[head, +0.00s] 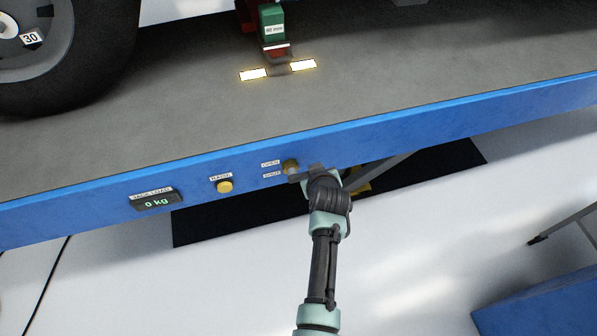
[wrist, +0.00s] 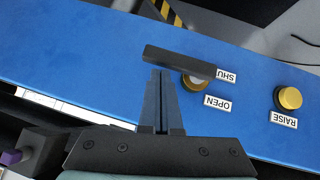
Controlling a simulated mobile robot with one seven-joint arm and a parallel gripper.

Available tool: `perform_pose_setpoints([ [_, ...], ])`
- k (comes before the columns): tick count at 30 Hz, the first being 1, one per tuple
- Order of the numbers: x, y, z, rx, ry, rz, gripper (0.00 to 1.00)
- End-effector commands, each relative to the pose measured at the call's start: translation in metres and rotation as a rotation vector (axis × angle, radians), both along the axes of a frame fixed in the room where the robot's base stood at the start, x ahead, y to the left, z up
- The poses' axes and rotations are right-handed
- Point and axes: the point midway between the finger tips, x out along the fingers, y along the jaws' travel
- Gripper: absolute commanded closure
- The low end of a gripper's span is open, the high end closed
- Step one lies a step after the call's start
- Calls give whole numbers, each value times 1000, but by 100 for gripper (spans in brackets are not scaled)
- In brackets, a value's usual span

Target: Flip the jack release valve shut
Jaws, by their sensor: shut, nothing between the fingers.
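The jack release valve is on the blue side face of the platform, with a brass hub (head: 290,166) beside the OPEN label (head: 270,164) and the SHUT label (head: 271,175). In the wrist view its dark bar lever (wrist: 180,62) crosses in front of the brass hub (wrist: 194,84) and hides the end of the SHUT label (wrist: 227,75). The OPEN label (wrist: 217,103) is clear. My gripper (wrist: 160,75) is shut and empty, its fingertips right at the lever's near long edge. I cannot tell whether they touch. In the head view my gripper (head: 312,173) partly hides the lever.
A yellow RAISE button (head: 225,186) and a jack load display (head: 156,201) reading 0 kg sit left of the valve. White floor lies in front.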

Motion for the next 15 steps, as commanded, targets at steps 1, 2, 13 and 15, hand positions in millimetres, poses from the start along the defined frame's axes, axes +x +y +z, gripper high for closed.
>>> perform_pose_setpoints([
  [1,2,1,10,-1,-3,2,100],
  [2,3,2,15,-1,-3,2,100],
  [13,-14,0,59,0,-4,1,100],
  [15,-21,-2,67,0,-4,1,100],
])
